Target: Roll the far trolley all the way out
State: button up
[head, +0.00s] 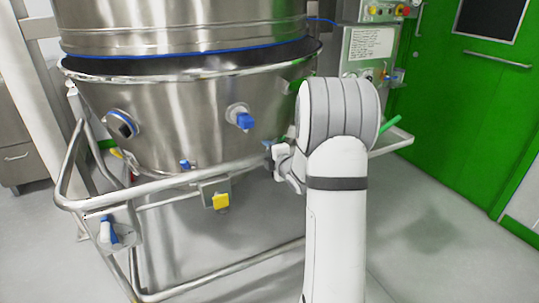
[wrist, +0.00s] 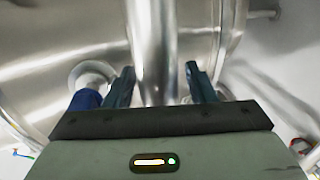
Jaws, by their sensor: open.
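The trolley has a tubular steel frame (head: 160,187) and carries a wide steel bowl (head: 190,110). It is the only trolley I can make out. My gripper (wrist: 159,70) is open in the wrist view. A steel tube (wrist: 152,35) runs between its two fingers, with no closed grip on it. In the head view, my own arm hides most of the gripper, near the trolley's front rail and just right of the yellow tab. The fingertips' contact with the tube cannot be told.
A steel vessel section (head: 180,25) stands directly over the bowl. A control panel (head: 370,45) is behind, and a green door (head: 460,100) is at right. Grey floor (head: 430,240) is clear at right.

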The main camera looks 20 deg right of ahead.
grip_shut()
dwell(0.4)
